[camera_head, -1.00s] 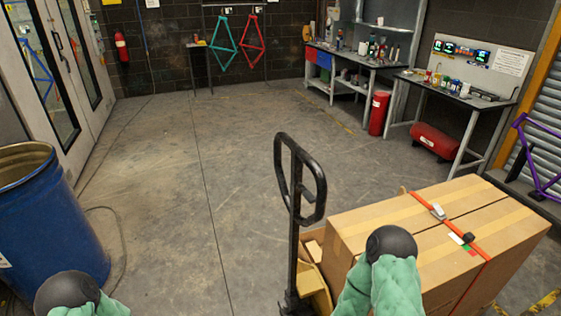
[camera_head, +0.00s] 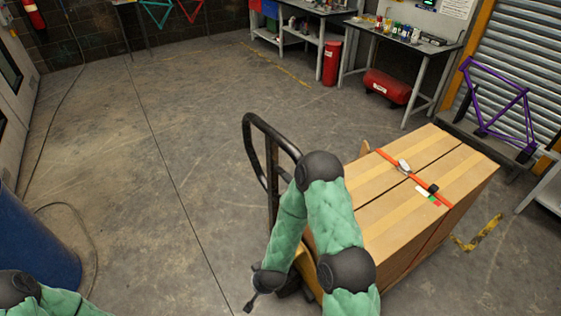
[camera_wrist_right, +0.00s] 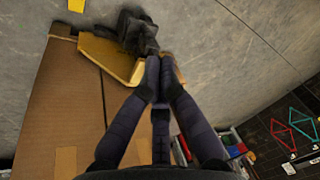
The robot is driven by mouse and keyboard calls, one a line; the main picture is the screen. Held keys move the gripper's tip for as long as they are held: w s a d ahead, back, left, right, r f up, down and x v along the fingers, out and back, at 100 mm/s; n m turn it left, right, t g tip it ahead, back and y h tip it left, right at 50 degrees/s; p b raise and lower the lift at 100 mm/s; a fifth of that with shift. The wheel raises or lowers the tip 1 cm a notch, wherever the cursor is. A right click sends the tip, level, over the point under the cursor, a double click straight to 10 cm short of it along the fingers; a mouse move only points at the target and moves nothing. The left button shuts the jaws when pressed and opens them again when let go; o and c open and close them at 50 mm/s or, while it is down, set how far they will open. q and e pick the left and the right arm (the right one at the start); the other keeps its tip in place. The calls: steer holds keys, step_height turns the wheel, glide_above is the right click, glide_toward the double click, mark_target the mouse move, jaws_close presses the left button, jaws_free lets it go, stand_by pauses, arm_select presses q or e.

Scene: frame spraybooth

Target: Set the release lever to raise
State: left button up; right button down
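The black loop handle (camera_head: 254,128) of a pallet jack rises left of a cardboard box (camera_head: 410,210). My right arm crosses in front of its lower part, and I cannot make out the release lever. My right gripper (camera_head: 250,302) is low, left of the jack's base, small in the head view. In the right wrist view my right gripper (camera_wrist_right: 160,66) has its fingertips together, with nothing clearly seen between them. A dark part of the jack (camera_wrist_right: 136,32) and its yellow frame (camera_wrist_right: 105,56) lie just beyond the tips. My left gripper is out of view; only part of that arm shows.
The strapped box sits on the jack. A blue drum (camera_head: 35,245) stands at the left. Benches (camera_head: 395,45), a red cylinder (camera_head: 331,63) and a purple frame (camera_head: 497,100) are at the back and right. The floor left of the jack is open.

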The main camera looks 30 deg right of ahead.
steer(key=w+d+r+m+t+h+p, duration=0.1)
steer(key=w+d+r+m+h+p, duration=0.2)
steer(key=r, duration=0.5)
steer(key=w+d+r+t+h+p, duration=0.1)
steer(key=w+d+r+p, duration=0.2)
steer(key=w+r+p, duration=0.4)
steer(key=w+d+r+m+h+p, duration=0.2)
steer(key=w+r+p, duration=0.1)
steer(key=r, duration=0.6)
step_height(320, 180, up, 24)
steer(key=s+d+m+g+h+p, duration=0.15)
steer(key=m+g+h+p, duration=0.35)
steer(key=p, duration=0.8)
steer(key=m+y, duration=0.1)
glide_above(286, 179)
step_height(286, 179, down, 7)
step_height(286, 179, down, 3)
steer(key=shift+d+t+p, duration=0.1)
steer(key=shift+t+p, duration=0.4)
steer(key=shift+p, duration=0.15)
steer(key=shift+f, duration=0.65)
steer(key=shift+f, duration=0.1)
